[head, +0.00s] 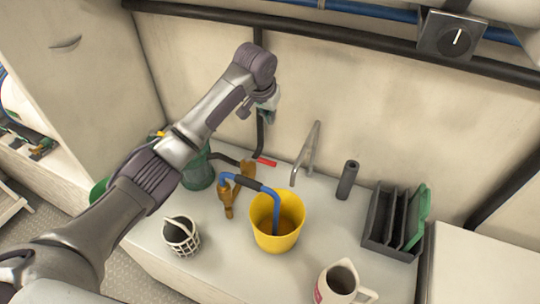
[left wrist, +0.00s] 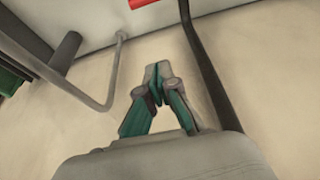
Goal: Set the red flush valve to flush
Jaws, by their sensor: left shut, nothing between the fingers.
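The red flush valve handle (head: 265,161) sits low by the back wall, at the foot of a black pipe, behind the brass fittings. In the left wrist view only part of the red handle (left wrist: 142,3) shows at the top edge. My left gripper (head: 266,108) hangs above the handle near the wall, apart from it. In the left wrist view the fingers (left wrist: 157,73) are together and empty. The handle's exact setting cannot be read. My right gripper is not in view.
A bent metal tube (head: 307,151) stands right of the handle. A yellow bucket (head: 262,242) with a blue hose (head: 270,202) stands in front. A black pipe (left wrist: 206,70) runs close beside my fingers. A grey cylinder (head: 347,180) and a divided rack (head: 385,243) stand right.

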